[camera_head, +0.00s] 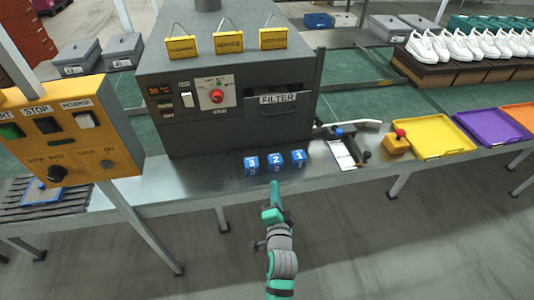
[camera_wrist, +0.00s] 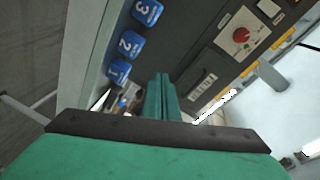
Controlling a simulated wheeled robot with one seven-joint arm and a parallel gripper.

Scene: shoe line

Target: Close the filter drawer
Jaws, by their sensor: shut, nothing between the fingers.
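The filter drawer (camera_head: 292,122) is a dark grey front in the lower right of the grey machine, with a white FILTER label and a handle. A dark gap shows above its front edge; how far it stands out is hard to tell. In the wrist view its dark front (camera_wrist: 190,78) and label lie just right of the fingers. My gripper (camera_head: 274,186) is green, in front of the table edge, below and apart from the drawer. In the wrist view its two fingers (camera_wrist: 162,78) are together and empty.
Blue numbered blocks, 3 (camera_head: 251,165), 2 (camera_head: 275,163) and 1 (camera_head: 299,159), stand on the table between my gripper and the machine (camera_head: 200,138). A clipboard (camera_head: 345,152) and a yellow box with a red button (camera_head: 396,143) lie to the right. A yellow control panel (camera_head: 70,140) is at left.

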